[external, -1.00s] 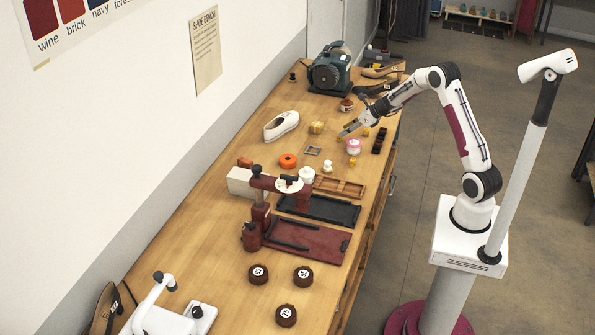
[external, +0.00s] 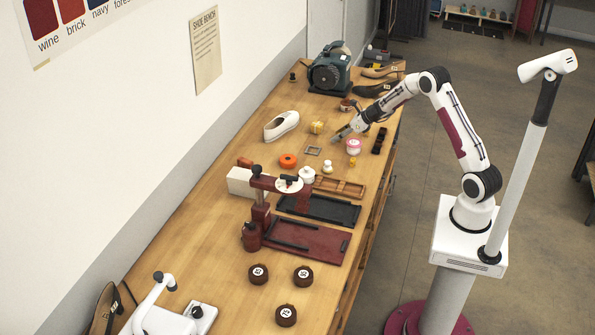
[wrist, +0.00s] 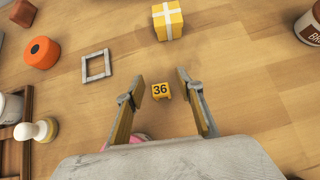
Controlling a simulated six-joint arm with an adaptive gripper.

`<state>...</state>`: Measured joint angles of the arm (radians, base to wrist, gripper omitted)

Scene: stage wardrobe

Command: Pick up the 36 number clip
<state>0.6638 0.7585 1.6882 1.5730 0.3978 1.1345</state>
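The 36 number clip (wrist: 161,91) is a small yellow block with a black "36" on top. In the wrist view it lies on the wooden bench top, between and just beyond my open fingertips, not touched by them. My gripper (wrist: 159,88) is open and empty, with one finger to each side of the clip. In the external view my gripper (external: 340,134) is low over the bench, and I cannot make out the clip there.
A yellow box with a white cross (wrist: 168,20) lies beyond the clip. A grey square frame (wrist: 96,65) and an orange roll (wrist: 41,52) are to the left. A pink-and-white jar (external: 354,146) is close to my gripper, partly hidden behind it in the wrist view.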

